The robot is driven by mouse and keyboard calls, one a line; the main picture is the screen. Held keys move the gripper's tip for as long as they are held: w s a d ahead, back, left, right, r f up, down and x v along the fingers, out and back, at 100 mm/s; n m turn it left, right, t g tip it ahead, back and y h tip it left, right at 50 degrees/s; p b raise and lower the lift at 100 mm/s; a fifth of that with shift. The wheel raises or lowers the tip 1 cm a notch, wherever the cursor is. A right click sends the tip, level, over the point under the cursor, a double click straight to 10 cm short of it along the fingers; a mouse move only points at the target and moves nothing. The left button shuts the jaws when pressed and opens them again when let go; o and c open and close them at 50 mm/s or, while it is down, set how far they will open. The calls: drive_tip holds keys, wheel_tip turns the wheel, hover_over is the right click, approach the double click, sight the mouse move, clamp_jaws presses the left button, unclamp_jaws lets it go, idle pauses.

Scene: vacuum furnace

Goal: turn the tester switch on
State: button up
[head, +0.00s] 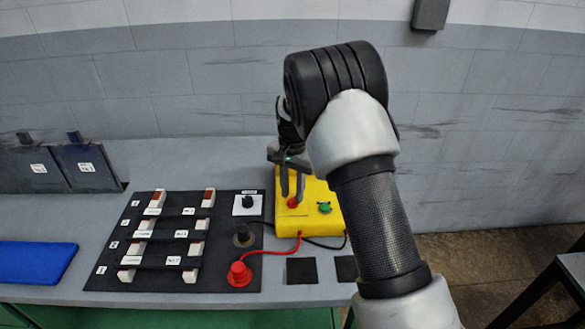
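A yellow box (318,226), seemingly the tester, lies on the grey bench right of the black board. It carries a small red part (293,204) on its left and a green round part (325,208) on its right. I cannot tell which part is the switch or how it is set. My gripper (292,197) points down over the box's left side. Its two fingers show a narrow gap, with their tips at the red part and partly hiding it. I cannot tell if they touch it.
The black board (221,262) holds white blocks, a black knob on a white plate (247,205) and a red plug (240,274) wired to the box. Black squares (301,270) lie in front. A blue mat (34,262) and dark panels (87,166) are left. A wall stands behind.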

sight(293, 199)
wheel_tip(293, 199, up, 16)
drive_tip(key=shift+r, duration=0.2)
drive_tip(key=s+d+r+n+t+p, duration=0.1)
drive_tip(key=s+d+r+n, duration=0.1)
drive_tip(key=s+d+r, duration=0.4)
drive_tip(key=s+d+r+n+t+p, duration=0.1)
drive_tip(key=s+d+r+t, duration=0.1)
drive_tip(key=s+r, duration=0.7)
drive_tip(key=s+d+f+n+t, duration=0.1)
drive_tip(key=s+d+f, duration=0.1)
drive_tip(key=s, duration=0.6)
drive_tip(key=s+d+f+n+t+p, duration=0.1)
drive_tip(key=s+f+n, duration=0.1)
drive_tip(key=s, duration=0.7)
drive_tip(key=shift+s+d+t, duration=0.15)
drive_tip(key=shift+d+t, duration=0.15)
drive_tip(key=shift+d, duration=0.1)
